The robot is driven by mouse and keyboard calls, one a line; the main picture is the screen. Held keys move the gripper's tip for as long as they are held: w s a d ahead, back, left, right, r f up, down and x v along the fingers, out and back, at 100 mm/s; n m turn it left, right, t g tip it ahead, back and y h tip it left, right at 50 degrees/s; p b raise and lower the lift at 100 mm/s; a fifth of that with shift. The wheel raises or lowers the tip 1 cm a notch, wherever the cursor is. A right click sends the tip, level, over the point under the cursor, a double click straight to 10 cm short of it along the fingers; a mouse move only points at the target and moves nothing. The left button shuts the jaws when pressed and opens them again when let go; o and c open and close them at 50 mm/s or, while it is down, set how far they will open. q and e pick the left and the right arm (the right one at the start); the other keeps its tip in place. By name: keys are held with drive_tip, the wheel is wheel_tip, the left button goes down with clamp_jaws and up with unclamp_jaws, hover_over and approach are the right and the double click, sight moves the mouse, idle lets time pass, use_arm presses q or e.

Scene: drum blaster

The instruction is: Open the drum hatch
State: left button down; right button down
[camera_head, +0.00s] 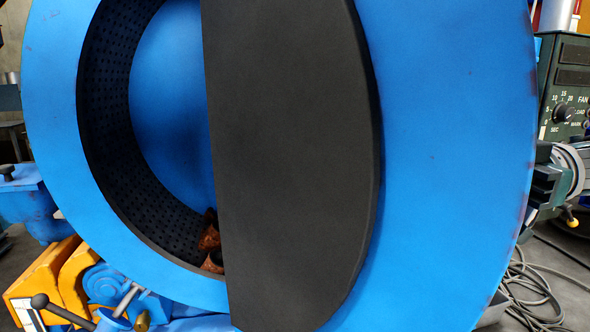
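The large blue drum front (455,150) fills most of the head view. Its dark grey hatch (292,160) covers the right part of the round opening and stands ajar or slid aside; I cannot tell which. The left part of the opening is uncovered and shows the black perforated drum wall (115,130) and the blue back inside (172,95). Rusty brown parts (210,240) lie low inside, partly hidden behind the hatch edge. Neither of my grippers shows in this view.
A dark control panel (568,90) with a dial stands at the right, with a grey mechanism (560,180) below it. Cables (530,290) lie on the floor at lower right. Yellow blocks (60,275) and a blue vise-like machine (105,285) stand at lower left.

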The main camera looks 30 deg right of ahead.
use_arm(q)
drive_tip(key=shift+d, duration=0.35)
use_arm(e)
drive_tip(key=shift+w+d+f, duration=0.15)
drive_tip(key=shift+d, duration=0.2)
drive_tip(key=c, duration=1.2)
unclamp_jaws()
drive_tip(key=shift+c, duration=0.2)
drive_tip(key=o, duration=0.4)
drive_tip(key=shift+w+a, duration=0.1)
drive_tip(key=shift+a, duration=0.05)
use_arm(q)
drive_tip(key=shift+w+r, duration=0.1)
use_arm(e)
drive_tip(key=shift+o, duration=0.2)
